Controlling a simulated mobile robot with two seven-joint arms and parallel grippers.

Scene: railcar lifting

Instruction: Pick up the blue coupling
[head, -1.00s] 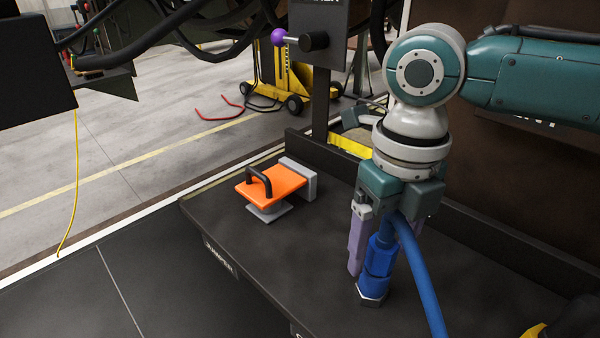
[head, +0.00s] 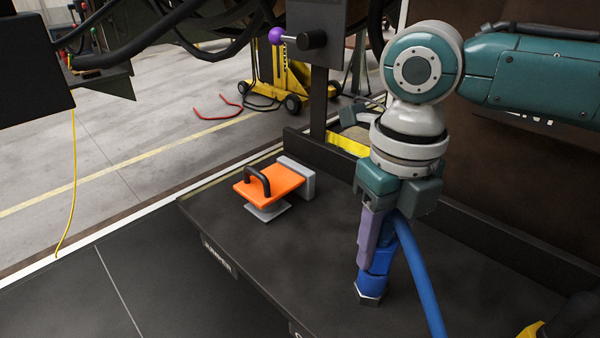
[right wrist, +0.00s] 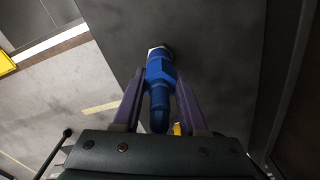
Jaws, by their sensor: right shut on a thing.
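The blue coupling (head: 374,277) stands upright at the right part of the dark tray-like table (head: 290,265), with a grey hex end at its bottom. A blue hose (head: 423,270) runs from its top and bends down to the right. My right gripper (head: 372,250) points down over it and is shut on it. In the right wrist view the coupling (right wrist: 160,78) lies between the two purple fingers (right wrist: 158,100). Whether its bottom end touches the table I cannot tell. My left gripper is not in view.
An orange plate with a black handle (head: 270,184) sits on a grey block at the table's far left. A raised rim (head: 480,230) runs along the table's right side. The table's middle is clear.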

